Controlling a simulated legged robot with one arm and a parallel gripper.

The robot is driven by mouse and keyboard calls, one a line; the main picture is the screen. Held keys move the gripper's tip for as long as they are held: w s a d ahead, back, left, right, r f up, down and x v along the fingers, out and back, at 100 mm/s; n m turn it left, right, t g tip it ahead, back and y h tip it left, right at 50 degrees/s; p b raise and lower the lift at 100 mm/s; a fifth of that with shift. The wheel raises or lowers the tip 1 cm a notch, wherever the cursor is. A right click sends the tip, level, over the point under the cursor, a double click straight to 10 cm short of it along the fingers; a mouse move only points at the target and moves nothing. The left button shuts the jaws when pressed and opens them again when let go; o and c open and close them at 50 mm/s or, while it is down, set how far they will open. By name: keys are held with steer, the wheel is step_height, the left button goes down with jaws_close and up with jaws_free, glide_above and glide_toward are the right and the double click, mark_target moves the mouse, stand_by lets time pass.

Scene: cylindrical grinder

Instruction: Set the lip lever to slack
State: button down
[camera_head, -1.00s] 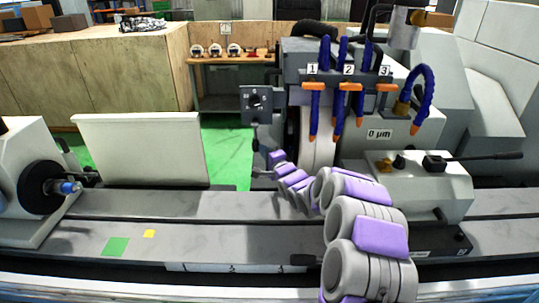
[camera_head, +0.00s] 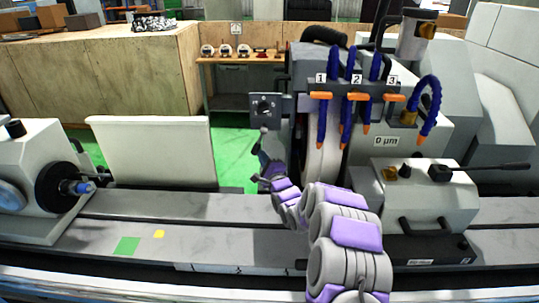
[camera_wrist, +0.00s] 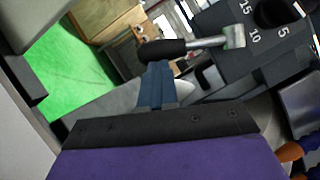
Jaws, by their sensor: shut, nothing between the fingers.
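In the wrist view a lever with a black grip (camera_wrist: 163,50) and a metal arm (camera_wrist: 218,41) reaches out from a dark numbered plate (camera_wrist: 262,45). No label names this lever. My gripper (camera_wrist: 159,66) is shut and empty, its blue-grey fingertips right at the underside of the black grip in the picture; I cannot tell whether they touch. In the head view my gripper (camera_head: 265,140) is just below the dark dial panel (camera_head: 264,108), and it and my arm hide most of the lever there.
The grinding wheel (camera_head: 322,165) stands right beside my arm. Hoses with orange tips (camera_head: 345,140) hang above it. A block with a long black handle (camera_head: 495,166) is at the right. A pale upright panel (camera_head: 150,150) stands left; green floor (camera_head: 232,150) is clear behind.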

steer(key=a+m+t+b, duration=0.1)
steer(key=a+m, duration=0.1)
steer(key=m, duration=0.1)
steer(key=shift+a+f+t+h+b, duration=0.1)
steer(key=shift+a+t+h+b, duration=0.2)
steer(key=shift+a+b, duration=0.05)
steer(key=shift+a+r+m+t+h+b, duration=0.4)
steer(key=shift+a+m+b, duration=0.15)
steer(key=shift+m+b, duration=0.25)
steer(key=shift+a+r+m+t+h+b, duration=0.25)
steer(key=shift+a+r+m+b, duration=0.15)
steer(key=shift+a+m+b, duration=0.4)
steer(key=shift+a+r+m+t+h+b, duration=0.4)
steer(key=shift+m+b, duration=0.15)
steer(key=shift+m, duration=0.45)
steer(key=shift+r+y, duration=0.15)
steer(key=shift+y, duration=0.1)
steer(key=p+v, duration=0.2)
steer(key=v, duration=1.5)
steer(key=shift+s, duration=0.3)
steer(key=shift+g, duration=0.25)
